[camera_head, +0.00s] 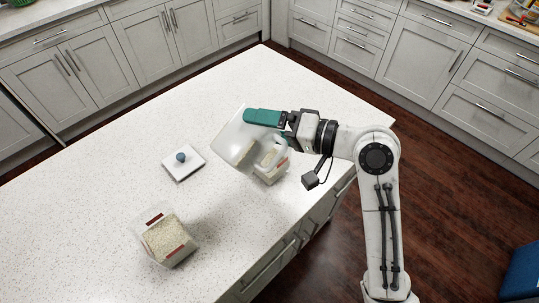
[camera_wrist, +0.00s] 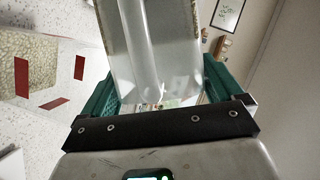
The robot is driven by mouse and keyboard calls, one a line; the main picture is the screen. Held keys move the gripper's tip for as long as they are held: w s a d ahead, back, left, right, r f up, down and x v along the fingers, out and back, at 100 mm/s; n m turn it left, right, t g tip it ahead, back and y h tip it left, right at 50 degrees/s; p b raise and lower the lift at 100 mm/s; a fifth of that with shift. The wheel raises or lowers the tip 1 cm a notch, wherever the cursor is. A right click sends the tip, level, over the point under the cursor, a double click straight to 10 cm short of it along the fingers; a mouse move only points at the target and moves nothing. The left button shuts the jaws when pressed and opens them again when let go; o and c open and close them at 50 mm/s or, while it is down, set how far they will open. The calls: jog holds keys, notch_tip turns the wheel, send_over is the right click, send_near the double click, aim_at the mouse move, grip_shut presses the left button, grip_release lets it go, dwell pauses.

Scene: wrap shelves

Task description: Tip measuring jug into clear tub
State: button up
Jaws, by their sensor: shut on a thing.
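My gripper (camera_head: 256,118), with teal fingers, is shut on the translucent measuring jug (camera_head: 231,139). The jug is tilted well over above the counter, with pale contents showing at its lower end. In the wrist view the jug (camera_wrist: 150,50) lies between the teal fingers. A clear tub (camera_head: 270,176) with pale grain and a reddish mark stands just below and right of the jug, partly hidden by it. A second clear tub (camera_head: 180,254) of pale grain with red labels stands nearer the front. Whether anything is falling from the jug is unclear.
A white square lid-like plate (camera_head: 184,163) with a blue knob lies on the speckled counter (camera_head: 90,215), left of the jug. The counter's right edge is close to the partly hidden tub. Most of the counter's left side is clear.

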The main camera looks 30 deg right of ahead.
jog(key=shift+w+d+r+m+y+p, duration=0.1)
jog(key=shift+d+m+y+p, duration=0.15)
jog(key=shift+m+p, duration=0.3)
jog(key=shift+w+d+m+y+p, duration=0.1)
jog(key=shift+m+y+p, duration=0.3)
jog(key=shift+p, duration=0.25)
dwell(2.7)
jog(key=shift+w+d+m+t+y+p, duration=0.15)
jog(key=shift+d+m+t+p, duration=0.1)
jog(key=shift+m+p, duration=0.25)
jog(key=shift+s+d+m+t+y+p, duration=0.1)
jog(key=shift+m+t+p, duration=0.15)
jog(key=shift+m, duration=0.3)
dwell(3.0)
